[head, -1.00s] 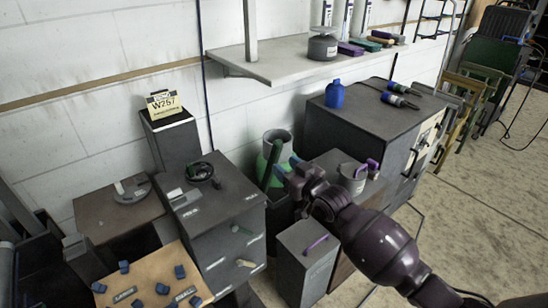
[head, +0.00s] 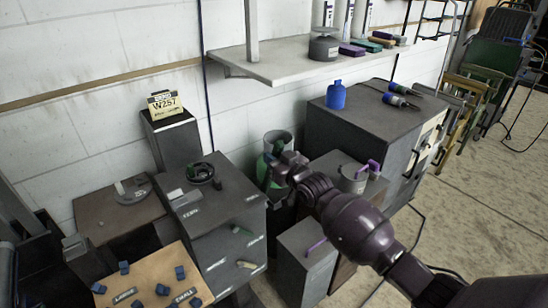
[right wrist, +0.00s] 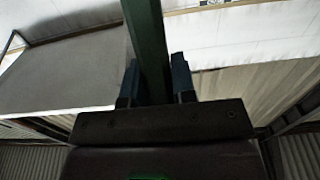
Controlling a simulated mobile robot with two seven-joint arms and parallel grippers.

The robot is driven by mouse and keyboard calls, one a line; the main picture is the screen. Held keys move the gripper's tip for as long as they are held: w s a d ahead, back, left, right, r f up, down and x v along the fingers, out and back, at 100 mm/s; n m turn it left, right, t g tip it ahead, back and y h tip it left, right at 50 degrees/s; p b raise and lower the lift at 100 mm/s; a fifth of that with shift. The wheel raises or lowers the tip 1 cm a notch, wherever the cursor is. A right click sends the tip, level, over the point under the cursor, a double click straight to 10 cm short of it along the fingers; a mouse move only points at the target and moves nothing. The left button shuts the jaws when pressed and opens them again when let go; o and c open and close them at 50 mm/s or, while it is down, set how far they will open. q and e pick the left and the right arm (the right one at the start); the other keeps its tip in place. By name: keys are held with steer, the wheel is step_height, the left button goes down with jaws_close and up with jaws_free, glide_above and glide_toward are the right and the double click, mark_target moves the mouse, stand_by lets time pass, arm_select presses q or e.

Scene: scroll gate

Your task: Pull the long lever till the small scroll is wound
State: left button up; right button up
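The long lever is a dark green bar (right wrist: 146,30); in the right wrist view it runs down between the two blue fingers of my right gripper (right wrist: 156,78). The fingers sit close against both sides of the bar, with no clear gap. In the head view the right gripper (head: 280,168) is at the lever, mostly hiding it; a green end (head: 277,147) shows above. A board with the labels LARGE and SMALL (head: 150,283) and several blue pieces lies at the lower left. I cannot make out the small scroll. My left gripper is not in view.
Grey cabinets (head: 228,235) stand left of the gripper, and a larger dark cabinet (head: 350,130) with a blue bottle (head: 336,95) stands behind right. A wall shelf (head: 275,68) hangs above.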

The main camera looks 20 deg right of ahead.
jaws_close()
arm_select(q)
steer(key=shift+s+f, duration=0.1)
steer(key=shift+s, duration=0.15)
arm_select(e)
steer(key=shift+w+a+r, duration=0.2)
steer(key=shift+w+r, duration=0.05)
steer(key=shift+w, duration=0.25)
arm_select(q)
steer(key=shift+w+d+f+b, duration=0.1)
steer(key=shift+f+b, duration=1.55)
steer(key=shift+b, duration=0.05)
arm_select(e)
steer(key=w+a+g+h, duration=0.1)
steer(key=w+a+g, duration=0.1)
steer(key=w, duration=0.5)
steer(key=w+a+g+h, duration=0.1)
steer(key=w+a+g, duration=0.2)
steer(key=w, duration=0.5)
steer(key=shift+a+g, duration=0.2)
steer(key=shift+g, duration=0.5)
